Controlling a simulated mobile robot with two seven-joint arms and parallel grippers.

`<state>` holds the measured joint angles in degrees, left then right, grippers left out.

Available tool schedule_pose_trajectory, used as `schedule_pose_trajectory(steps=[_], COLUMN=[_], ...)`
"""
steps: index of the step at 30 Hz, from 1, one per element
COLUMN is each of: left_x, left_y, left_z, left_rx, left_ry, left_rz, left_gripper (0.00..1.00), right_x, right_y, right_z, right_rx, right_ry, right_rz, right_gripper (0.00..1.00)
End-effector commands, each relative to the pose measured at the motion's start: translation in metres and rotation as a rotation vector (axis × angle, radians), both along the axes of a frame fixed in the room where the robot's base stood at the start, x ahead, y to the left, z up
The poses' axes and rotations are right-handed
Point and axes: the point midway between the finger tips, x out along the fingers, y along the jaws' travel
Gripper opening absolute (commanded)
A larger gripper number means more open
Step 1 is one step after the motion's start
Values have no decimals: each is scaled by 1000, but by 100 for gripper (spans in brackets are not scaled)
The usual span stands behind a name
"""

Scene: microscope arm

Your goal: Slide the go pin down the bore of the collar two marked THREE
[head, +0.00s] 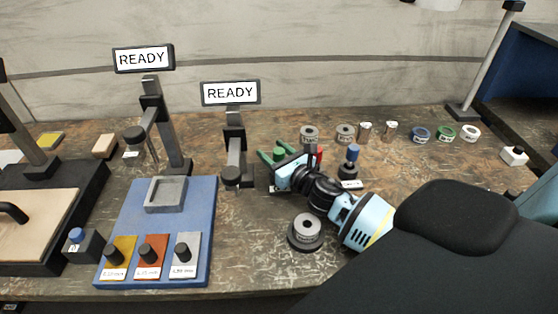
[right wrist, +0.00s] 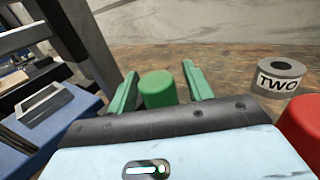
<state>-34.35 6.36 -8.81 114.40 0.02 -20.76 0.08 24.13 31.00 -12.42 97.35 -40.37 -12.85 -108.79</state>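My right gripper (head: 277,156) is open around a green knob (head: 279,152). In the right wrist view the green-padded fingers (right wrist: 160,88) stand either side of the green knob (right wrist: 158,89), with a gap on each side. Whatever is below the knob is hidden. A grey collar marked TWO (right wrist: 278,78) stands at the right of that view. In the head view two grey collars (head: 309,134) (head: 345,134) stand behind the gripper. Another grey collar (head: 306,228) sits on a round black base, its label unreadable. I cannot read THREE anywhere. My left gripper is not in view.
A red knob (head: 319,155) and a blue-topped pin (head: 352,157) stand right of the gripper. Two pale cylinders (head: 365,131) (head: 390,131) and coloured rings (head: 445,133) are behind.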

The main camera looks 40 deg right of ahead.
Motion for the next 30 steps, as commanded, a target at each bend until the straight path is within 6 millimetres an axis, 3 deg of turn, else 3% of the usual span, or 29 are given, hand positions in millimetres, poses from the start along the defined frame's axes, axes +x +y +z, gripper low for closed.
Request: schedule_pose_trajectory(steps=[1, 11, 20, 30], left_x=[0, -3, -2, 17], left_y=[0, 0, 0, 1], left_z=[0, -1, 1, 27], left_rx=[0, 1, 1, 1], left_ry=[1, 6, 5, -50], left_rz=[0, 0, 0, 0], left_gripper=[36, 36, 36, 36], right_x=[0, 0, 0, 1], right_y=[0, 0, 0, -1], right_z=[0, 0, 7, 70], right_rx=[0, 0, -2, -4], right_ry=[0, 0, -4, -14], right_rz=[0, 0, 1, 1], right_gripper=[44, 0, 0, 0])
